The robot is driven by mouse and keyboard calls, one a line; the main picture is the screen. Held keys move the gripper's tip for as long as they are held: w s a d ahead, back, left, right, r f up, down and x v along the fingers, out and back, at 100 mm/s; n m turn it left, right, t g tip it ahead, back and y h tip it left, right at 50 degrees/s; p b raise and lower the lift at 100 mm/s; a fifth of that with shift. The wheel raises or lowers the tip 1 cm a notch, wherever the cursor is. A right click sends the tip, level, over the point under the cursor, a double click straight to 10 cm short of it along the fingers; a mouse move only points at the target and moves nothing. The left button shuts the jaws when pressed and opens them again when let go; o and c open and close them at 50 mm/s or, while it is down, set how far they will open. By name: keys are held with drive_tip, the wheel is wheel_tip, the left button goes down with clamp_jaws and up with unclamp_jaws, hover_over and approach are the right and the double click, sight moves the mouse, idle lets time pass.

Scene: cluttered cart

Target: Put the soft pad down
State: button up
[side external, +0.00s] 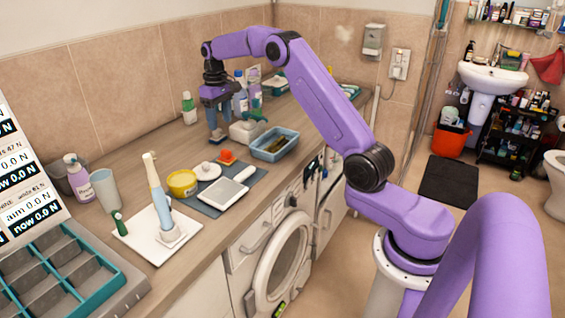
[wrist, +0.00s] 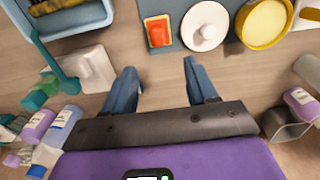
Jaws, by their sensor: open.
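A small orange-red pad (side external: 227,156), which looks like the soft pad, rests at the far edge of a grey-blue mat (side external: 203,207) on the counter. In the wrist view the orange pad (wrist: 159,31) lies flat on the mat (wrist: 185,7), ahead of my fingers and apart from them. My gripper (side external: 216,138) points down over the counter, beyond the mat. In the wrist view my gripper (wrist: 158,72) has its two blue fingers spread, with only bare wood between them.
A white lidded dish (wrist: 205,26) and a yellow bowl (wrist: 263,22) sit beside the pad. A blue basin (side external: 275,145) and a white block with a teal handle (wrist: 92,68) stand close by. Several bottles (wrist: 35,127) crowd the wrist view's lower left.

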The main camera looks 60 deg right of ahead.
drive_tip(key=s+a+r+n, duration=0.2)
drive_tip(key=s+a+n, duration=0.1)
drive_tip(key=s+a, duration=0.7)
drive_tip(key=s+a+r+n, duration=0.25)
drive_tip(key=s+a, duration=0.45)
drive_tip(key=a, duration=0.5)
drive_tip(key=s+d+f+n, duration=0.1)
drive_tip(key=s+f+n, duration=0.1)
drive_tip(key=s, duration=1.2)
drive_tip(key=s+d+f+n, duration=0.1)
drive_tip(key=s+n, duration=0.4)
drive_tip(key=s, duration=0.9)
drive_tip(key=shift+d+f, duration=0.35)
drive_tip(key=shift+f, duration=0.1)
drive_tip(key=shift+w, duration=0.1)
drive_tip(key=o, duration=0.6)
